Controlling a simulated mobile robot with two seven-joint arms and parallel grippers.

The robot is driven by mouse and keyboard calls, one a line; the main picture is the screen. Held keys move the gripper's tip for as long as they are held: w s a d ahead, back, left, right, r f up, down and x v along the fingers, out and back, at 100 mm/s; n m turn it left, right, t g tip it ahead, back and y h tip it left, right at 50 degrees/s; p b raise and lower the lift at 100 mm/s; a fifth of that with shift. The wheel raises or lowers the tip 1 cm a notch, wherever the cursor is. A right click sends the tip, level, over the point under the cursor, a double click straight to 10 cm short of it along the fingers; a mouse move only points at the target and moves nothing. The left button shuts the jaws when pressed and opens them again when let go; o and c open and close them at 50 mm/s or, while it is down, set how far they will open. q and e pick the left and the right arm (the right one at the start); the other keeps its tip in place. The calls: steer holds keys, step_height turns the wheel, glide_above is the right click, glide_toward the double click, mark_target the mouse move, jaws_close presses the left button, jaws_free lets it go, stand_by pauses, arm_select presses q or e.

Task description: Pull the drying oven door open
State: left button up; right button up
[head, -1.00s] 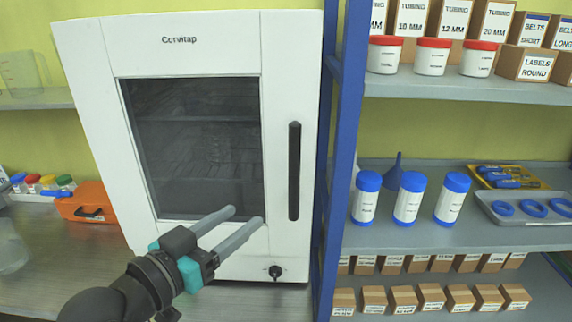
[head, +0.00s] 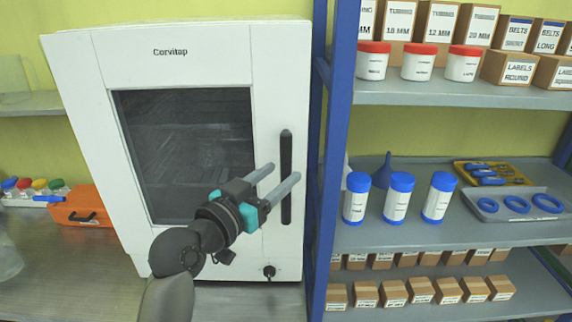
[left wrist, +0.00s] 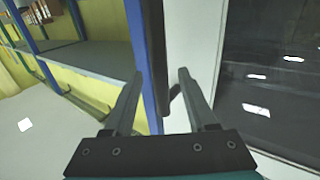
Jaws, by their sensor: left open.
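The drying oven (head: 200,38) is a white cabinet with a dark glass window (head: 180,140) in its door, which looks shut. Its handle (head: 286,207) is a black vertical bar at the door's right side. My left gripper (head: 284,171) is open, its two grey fingers reaching to the handle's middle in the head view. In the left wrist view, the fingers (left wrist: 158,82) lie on either side of the dark handle (left wrist: 152,45). I cannot tell whether they touch it. My right gripper is out of view.
A blue-framed shelf (head: 325,190) stands close to the oven's right side, with blue-capped bottles (head: 398,200), red-lidded jars (head: 418,62) and boxes. An orange case (head: 82,207) lies left of the oven. A dark knob (head: 269,271) is below the handle.

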mark_target(283, 172)
arm_select(q)
steer(key=shift+x, duration=1.5)
jaws_close()
stand_by(0.4)
